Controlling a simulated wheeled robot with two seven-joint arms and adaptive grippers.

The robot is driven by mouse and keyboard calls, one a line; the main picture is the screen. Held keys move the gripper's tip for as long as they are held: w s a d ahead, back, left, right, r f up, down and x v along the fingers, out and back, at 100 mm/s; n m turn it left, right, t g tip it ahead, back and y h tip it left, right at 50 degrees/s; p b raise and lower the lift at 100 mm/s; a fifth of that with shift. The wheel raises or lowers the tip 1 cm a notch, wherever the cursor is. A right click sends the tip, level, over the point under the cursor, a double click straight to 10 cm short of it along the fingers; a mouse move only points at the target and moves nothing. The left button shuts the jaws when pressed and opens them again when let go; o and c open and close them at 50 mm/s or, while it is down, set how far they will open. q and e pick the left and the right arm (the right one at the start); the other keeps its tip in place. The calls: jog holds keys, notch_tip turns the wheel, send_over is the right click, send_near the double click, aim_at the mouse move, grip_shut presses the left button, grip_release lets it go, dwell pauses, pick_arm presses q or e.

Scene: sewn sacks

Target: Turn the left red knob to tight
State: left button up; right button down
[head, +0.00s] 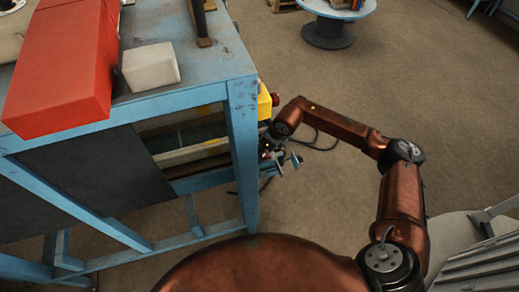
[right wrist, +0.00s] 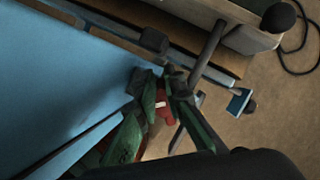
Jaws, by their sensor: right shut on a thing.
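My right gripper (head: 272,152) is at the side of the blue workbench frame, at the end of my copper-coloured arm. In the right wrist view its dark green fingers (right wrist: 163,88) are closed around a small red knob (right wrist: 165,110). Only part of the knob shows between the fingers. Its marking and how far it is turned cannot be seen. In the head view the knob is too small and covered to make out. My left gripper is in neither view.
The blue workbench (head: 243,130) carries a long red block (head: 62,70) and a whitish block (head: 150,66). A yellow box with a red button (head: 265,102) is on its side, close to my right arm. Dark cables (head: 322,141) lie on the floor. Open floor is to the right.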

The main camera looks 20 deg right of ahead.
jog(key=m, duration=0.1)
jog(key=d+m+h, duration=0.1)
jog(key=m, duration=0.1)
jog(key=m+h+p, duration=0.1)
jog(key=m, duration=0.1)
jog(key=shift+d+f+t, duration=0.15)
jog(key=shift+f+t, duration=0.15)
jog(key=shift+t, duration=0.1)
jog(key=shift+d+f+m+h, duration=0.15)
jog(key=shift+m+h, duration=0.25)
jog(key=shift+m, duration=1)
jog(key=shift+s, duration=0.1)
jog(key=c, duration=2.1)
grip_release()
jog(key=shift+o, duration=0.4)
jog(key=shift+r, duration=0.3)
jog(key=shift+r, duration=0.2)
jog(key=s, duration=1.2)
jog(key=shift+s+r, duration=0.15)
jog(key=shift+r, duration=0.1)
